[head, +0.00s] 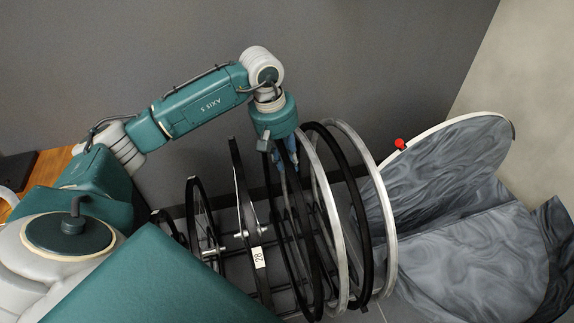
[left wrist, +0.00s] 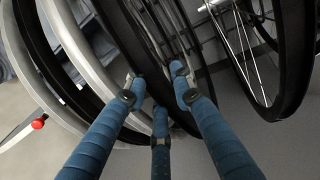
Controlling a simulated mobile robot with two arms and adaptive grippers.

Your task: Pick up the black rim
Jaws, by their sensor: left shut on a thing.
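Several round rims stand upright side by side in a rack in the head view. Black rims (head: 313,275) stand at the gripper, with silver rims (head: 389,225) to the right and another black one between the silver ones. My left gripper (head: 287,158) reaches down from above at the top of the row. In the left wrist view its three blue fingers (left wrist: 157,88) are closed around the edge of a black rim (left wrist: 128,36). The rim appears to be still among the others. The fingertips are partly hidden in the head view. My right gripper is not in view.
Spoked wheels (head: 192,205) stand left of the held rim, one close beside it. A white tag (head: 259,257) marked 28 is on the rack. A grey marbled round-ended panel (head: 455,160) with a red knob (head: 400,144) stands at right. Space above the rims is free.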

